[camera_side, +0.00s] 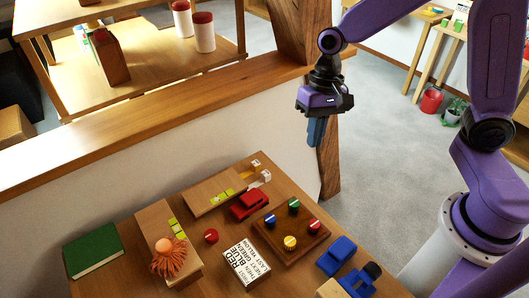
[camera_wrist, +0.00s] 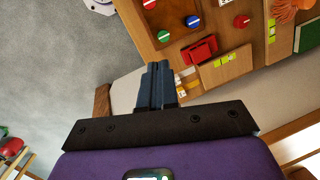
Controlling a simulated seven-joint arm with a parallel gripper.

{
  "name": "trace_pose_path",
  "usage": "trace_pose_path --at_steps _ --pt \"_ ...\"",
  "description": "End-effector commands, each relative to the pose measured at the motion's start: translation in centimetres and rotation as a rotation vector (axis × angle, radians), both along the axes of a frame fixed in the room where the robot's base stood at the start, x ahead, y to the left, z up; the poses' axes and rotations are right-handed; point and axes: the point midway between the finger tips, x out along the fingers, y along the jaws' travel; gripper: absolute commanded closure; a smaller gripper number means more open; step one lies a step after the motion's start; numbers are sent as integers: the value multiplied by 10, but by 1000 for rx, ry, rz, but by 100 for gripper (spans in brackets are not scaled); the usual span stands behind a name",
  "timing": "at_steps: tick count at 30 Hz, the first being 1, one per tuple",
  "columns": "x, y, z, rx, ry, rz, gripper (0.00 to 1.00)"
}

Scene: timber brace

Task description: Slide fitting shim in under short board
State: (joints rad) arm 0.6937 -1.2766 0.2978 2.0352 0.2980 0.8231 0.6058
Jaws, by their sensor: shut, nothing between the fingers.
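Two wooden boards with yellow-green level vials lie on the table. One board (camera_side: 205,199) is at the back edge and also shows in the wrist view (camera_wrist: 238,70). The other board (camera_side: 153,216) is at the left; I cannot tell which is the short one. Small pale pieces (camera_side: 262,179) sit by the right end of the back board and also show in the wrist view (camera_wrist: 194,90); they may be shims, but are too small to tell. My gripper (camera_side: 316,142) is shut and empty, high above and right of the table's back corner; its blue fingers (camera_wrist: 157,66) touch each other.
A red toy car (camera_side: 249,206), a board with coloured knobs (camera_side: 291,240), a lettered block (camera_side: 246,262), an orange tasselled thing (camera_side: 170,259), a green book (camera_side: 93,250) and a blue object (camera_side: 337,256) crowd the table. A timber post (camera_side: 329,175) stands behind my gripper.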

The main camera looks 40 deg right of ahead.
Motion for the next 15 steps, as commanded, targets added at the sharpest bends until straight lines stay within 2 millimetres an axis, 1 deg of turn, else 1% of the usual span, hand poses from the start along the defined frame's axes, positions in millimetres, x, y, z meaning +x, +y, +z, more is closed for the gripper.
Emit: trace_pose_path --at_steps 1,3,5,6,9,12,15 --pt "22 -1 -11 3 27 -122 100" --pt "51 -5 -24 12 60 -290 100" --pt "74 -11 -36 20 91 -434 100" --pt "90 -15 -44 27 110 -530 100" --pt "126 -31 -67 43 160 -765 100" --pt "156 -50 -89 59 207 -975 100" --pt "177 -66 -106 73 243 -1140 100"
